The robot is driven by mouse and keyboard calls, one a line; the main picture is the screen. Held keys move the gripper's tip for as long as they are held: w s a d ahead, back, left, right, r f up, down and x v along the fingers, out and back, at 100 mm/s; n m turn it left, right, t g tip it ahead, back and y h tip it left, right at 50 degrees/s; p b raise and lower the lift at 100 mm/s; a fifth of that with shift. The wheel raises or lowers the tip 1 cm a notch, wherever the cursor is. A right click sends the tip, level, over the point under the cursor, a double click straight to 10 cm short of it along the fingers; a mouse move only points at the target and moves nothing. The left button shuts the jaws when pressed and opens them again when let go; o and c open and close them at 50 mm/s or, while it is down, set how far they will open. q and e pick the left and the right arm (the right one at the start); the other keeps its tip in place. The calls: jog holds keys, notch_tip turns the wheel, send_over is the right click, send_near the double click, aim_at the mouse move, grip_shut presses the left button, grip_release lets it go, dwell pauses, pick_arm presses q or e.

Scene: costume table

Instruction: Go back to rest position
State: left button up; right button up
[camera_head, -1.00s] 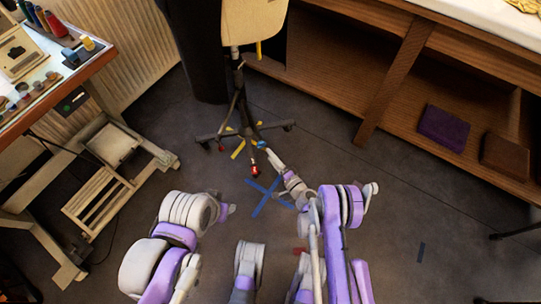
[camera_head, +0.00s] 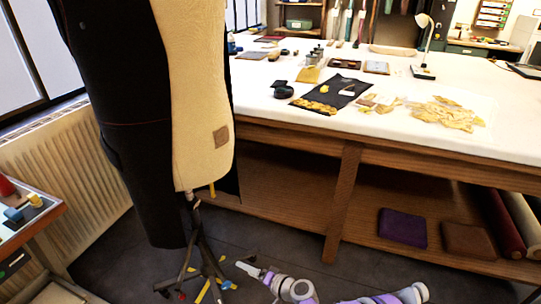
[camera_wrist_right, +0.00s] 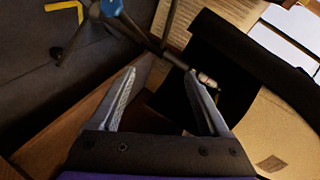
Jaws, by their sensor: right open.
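My right gripper (camera_head: 250,270) shows at the bottom of the head view, low over the floor beside the wheeled stand of a dress form (camera_head: 195,95). In the right wrist view its two fingers (camera_wrist_right: 160,78) are spread apart with nothing held between them. The dress form's pale torso (camera_wrist_right: 270,130) and the stand's dark pole lie beyond the fingers there. My purple and white right arm runs along the bottom edge of the head view. My left gripper is not in view.
A long wooden worktable (camera_head: 345,200) with a white top, bearing cloth pieces and a lamp (camera_head: 424,50), spans the back. A purple folded item (camera_head: 402,228) and a brown one (camera_head: 468,240) lie on its lower shelf. A small table (camera_head: 28,222) stands at left. Dark floor shows between.

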jog(key=s+d+r+n+g+h, duration=0.1)
jog(key=s+d+r+h, duration=0.1)
jog(key=s+d+r, duration=0.4)
jog(key=s+d+r+n+g+h, duration=0.1)
jog(key=s+d+r+h, duration=0.15)
jog(key=s+d, duration=0.5)
jog(key=s+d+r+g+h, duration=0.1)
jog(key=s+d+r+h, duration=0.3)
jog(key=s, duration=0.7)
jog(key=s+d+n+g+h, duration=0.1)
jog(key=s+d+h, duration=0.1)
jog(key=s+d, duration=0.6)
pick_arm(q)
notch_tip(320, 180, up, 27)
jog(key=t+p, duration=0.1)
jog(key=p, duration=2.3)
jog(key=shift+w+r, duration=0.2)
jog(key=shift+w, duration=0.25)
pick_arm(e)
notch_tip(320, 180, up, 27)
jog(key=t, duration=0.1)
jog(key=shift+w+a, duration=0.35)
jog(key=shift+a, duration=0.05)
